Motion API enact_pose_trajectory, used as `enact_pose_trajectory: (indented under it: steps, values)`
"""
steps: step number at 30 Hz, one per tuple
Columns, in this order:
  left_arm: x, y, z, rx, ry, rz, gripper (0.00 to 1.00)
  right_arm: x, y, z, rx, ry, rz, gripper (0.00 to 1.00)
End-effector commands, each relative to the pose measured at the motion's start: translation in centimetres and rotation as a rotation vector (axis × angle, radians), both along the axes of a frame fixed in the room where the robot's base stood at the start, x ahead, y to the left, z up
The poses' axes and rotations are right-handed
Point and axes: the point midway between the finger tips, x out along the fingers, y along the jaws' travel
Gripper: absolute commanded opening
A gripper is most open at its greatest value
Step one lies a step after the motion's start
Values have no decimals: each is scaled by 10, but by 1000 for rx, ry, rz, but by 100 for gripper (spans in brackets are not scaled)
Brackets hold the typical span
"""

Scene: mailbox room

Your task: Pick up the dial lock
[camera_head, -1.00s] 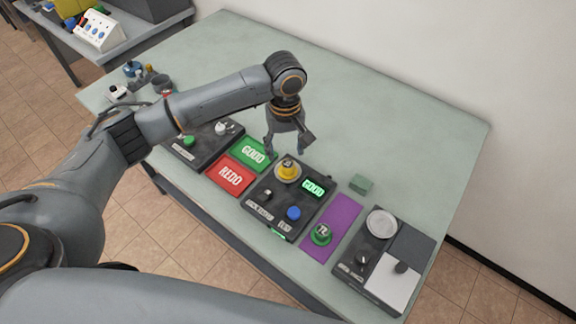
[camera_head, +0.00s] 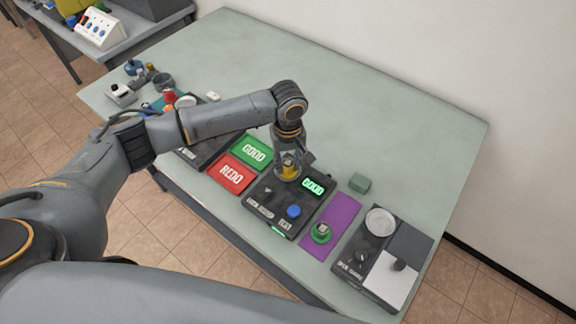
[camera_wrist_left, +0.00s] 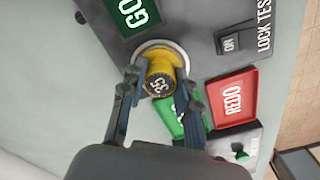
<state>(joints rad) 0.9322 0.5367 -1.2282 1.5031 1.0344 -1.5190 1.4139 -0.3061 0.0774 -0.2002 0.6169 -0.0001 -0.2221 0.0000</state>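A yellow dial lock (camera_head: 290,171) sits in the round silver seat of the dark lock tester (camera_head: 262,209). In the left wrist view the lock (camera_wrist_left: 160,77) shows a dark dial face reading about 35. My left gripper (camera_head: 288,163) is down at the lock, with one finger on each side of it. In the left wrist view the gripper (camera_wrist_left: 161,82) looks open around the lock, and I see no clear grip. My right gripper is not in view.
A green GOOD tray (camera_head: 254,151) and a red REDO tray (camera_head: 231,174) lie left of the tester. A scale-like device (camera_head: 374,249) stands at the right, and a small green block (camera_head: 359,182) behind the mat. The table's back is clear.

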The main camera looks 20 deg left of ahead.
Motion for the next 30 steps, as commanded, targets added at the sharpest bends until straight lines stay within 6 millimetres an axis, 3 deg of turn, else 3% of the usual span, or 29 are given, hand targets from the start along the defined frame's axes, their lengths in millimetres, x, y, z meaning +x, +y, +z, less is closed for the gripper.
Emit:
enact_pose_trajectory:
  steps: [1,3,14,20,30]
  values:
    - [0,0,0,0,0,0,9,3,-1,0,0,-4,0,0]
    - [0,0,0,0,0,0,0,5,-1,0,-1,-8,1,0]
    - [1,0,5,0,-1,1,0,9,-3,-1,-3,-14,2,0]
    - [1,-1,27,-2,-4,0,0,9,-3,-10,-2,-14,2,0]
    - [-60,-20,95,-3,-2,-6,0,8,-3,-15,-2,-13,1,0]
